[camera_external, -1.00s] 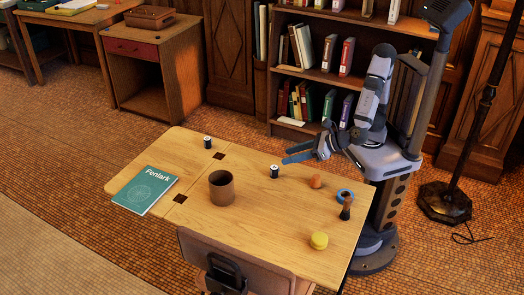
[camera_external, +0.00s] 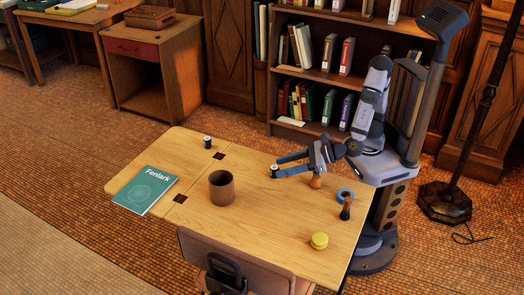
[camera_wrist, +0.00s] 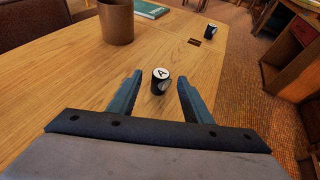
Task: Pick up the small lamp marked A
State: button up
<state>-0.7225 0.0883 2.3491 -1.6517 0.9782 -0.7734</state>
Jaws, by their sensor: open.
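The small lamp marked A is a short black cylinder with a white top bearing the letter A, upright on the desk in the wrist view (camera_wrist: 160,84). In the external view the lamp (camera_external: 274,171) is partly covered by a finger. My gripper (camera_external: 277,167) is open, its two blue fingers reaching left over the desk. In the wrist view the gripper (camera_wrist: 159,77) has one fingertip on each side of the lamp, with gaps on both sides. I cannot tell exactly how high the fingers are.
A similar dark cylinder (camera_external: 207,142) stands at the far edge. A brown cup (camera_external: 221,190) and a teal book (camera_external: 147,190) are to the left. An orange-brown object (camera_external: 316,182), blue ring (camera_external: 345,196), wooden-handled object (camera_external: 346,210) and yellow disc (camera_external: 319,241) are to the right.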

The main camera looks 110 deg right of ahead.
aim_at(274, 167)
jog(key=shift+b+x, duration=0.5)
jog(key=shift+x, duration=1.7)
jog(key=shift+s+f, duration=0.1)
jog(key=shift+s, duration=0.05)
jog(key=shift+c, duration=0.6)
jog(key=c, duration=1)
notch_tip(274, 167, up, 28)
jog(key=p, duration=1)
